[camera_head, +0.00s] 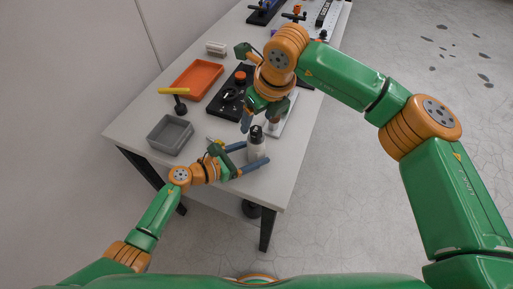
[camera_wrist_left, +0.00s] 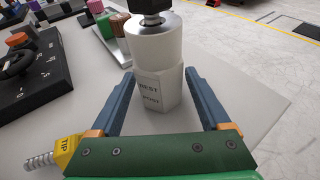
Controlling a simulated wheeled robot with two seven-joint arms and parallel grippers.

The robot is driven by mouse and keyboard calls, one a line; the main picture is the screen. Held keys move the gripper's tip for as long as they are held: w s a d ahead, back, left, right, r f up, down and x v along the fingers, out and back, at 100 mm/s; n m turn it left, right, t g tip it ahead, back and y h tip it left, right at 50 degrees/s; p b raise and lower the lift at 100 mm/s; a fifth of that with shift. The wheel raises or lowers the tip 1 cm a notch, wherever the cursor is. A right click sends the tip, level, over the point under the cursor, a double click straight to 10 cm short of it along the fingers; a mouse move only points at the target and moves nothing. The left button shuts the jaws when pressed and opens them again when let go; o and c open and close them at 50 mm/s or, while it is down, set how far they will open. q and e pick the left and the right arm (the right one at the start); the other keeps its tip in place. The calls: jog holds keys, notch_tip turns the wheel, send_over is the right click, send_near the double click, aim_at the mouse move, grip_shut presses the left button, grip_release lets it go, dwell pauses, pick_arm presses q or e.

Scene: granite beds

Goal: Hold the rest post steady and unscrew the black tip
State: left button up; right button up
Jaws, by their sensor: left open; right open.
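The rest post (camera_head: 257,152) is a white upright post on the near end of the table. It shows large in the left wrist view (camera_wrist_left: 157,60) with "REST POST" lettering, and the black tip (camera_wrist_left: 148,7) sits on its top, partly cut off by the frame edge. The black tip (camera_head: 257,131) also shows in the head view. My left gripper (camera_head: 256,155) is open, with one blue finger on each side of the post. I cannot tell if either finger touches it. My right gripper (camera_head: 260,121) is open above and just behind the tip, pointing down.
A grey bin (camera_head: 152,146), a yellow-handled tool (camera_head: 178,98) and an orange tray (camera_head: 191,97) are at the left. A black board with an orange knob (camera_head: 239,77) lies behind the post. The near table corner is clear.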

pick_arm(q)
grip_shut()
jog(key=shift+s+f, duration=0.1)
jog(key=shift+f, duration=0.05)
pick_arm(e)
jog(key=shift+f, duration=0.1)
dwell(0.5)
pick_arm(q)
jog(key=c, duration=0.5)
grip_release()
grip_shut()
pick_arm(e)
jog(key=shift+c, duration=1)
jog(key=shift+a, duration=0.1)
jog(key=shift+f, duration=0.1)
